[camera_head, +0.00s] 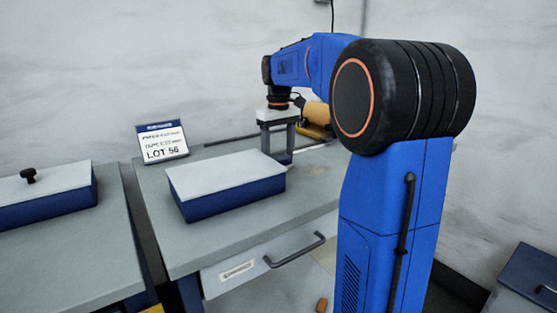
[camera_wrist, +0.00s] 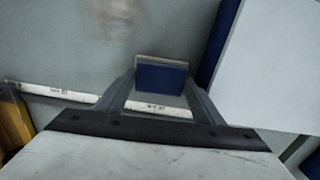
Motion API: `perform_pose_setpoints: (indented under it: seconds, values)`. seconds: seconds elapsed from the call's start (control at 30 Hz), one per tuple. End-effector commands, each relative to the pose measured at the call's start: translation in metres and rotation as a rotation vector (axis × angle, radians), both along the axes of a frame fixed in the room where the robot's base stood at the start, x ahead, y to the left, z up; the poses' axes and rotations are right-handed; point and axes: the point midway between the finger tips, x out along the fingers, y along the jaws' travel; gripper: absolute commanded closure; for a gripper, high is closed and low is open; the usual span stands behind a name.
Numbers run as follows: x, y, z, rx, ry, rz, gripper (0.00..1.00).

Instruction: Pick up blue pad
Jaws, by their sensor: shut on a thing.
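The blue pad (camera_wrist: 160,77) shows as a small dark blue block between my fingers in the wrist view. In the head view it is a dark blue patch (camera_head: 283,158) low between the fingers, partly hidden by them. My gripper (camera_head: 279,152) points down over the grey bench, just behind the white-topped blue box. In the wrist view, my gripper (camera_wrist: 160,72) has a grey finger on either side of the pad and is shut on it. I cannot tell whether the pad touches the bench.
A blue box with a white lid (camera_head: 228,174) stands close in front of my gripper. A LOT 56 sign (camera_head: 162,141) stands behind it. A yellow-orange object (camera_head: 317,113) lies beyond my gripper. Another lidded box (camera_head: 45,195) with a black knob is on the left bench.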

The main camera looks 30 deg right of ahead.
Motion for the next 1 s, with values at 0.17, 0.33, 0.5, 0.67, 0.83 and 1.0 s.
perform_pose_setpoints:
  seconds: [0.17, 0.33, 0.5, 0.67, 0.83, 1.0]
  values:
    - [0.001, 0.0, 0.015, -0.001, -0.002, 0.0, 0.61]
    - [0.001, 0.0, 0.046, -0.001, -0.002, 0.0, 0.61]
    - [0.001, 0.0, 0.075, -0.001, -0.001, 0.0, 0.61]
    - [0.001, 0.0, 0.093, -0.001, -0.002, 0.0, 0.61]
    - [0.0, 0.0, 0.1, 0.0, 0.0, 0.0, 0.61]
    - [0.0, 0.0, 0.1, 0.0, 0.0, 0.0, 0.61]
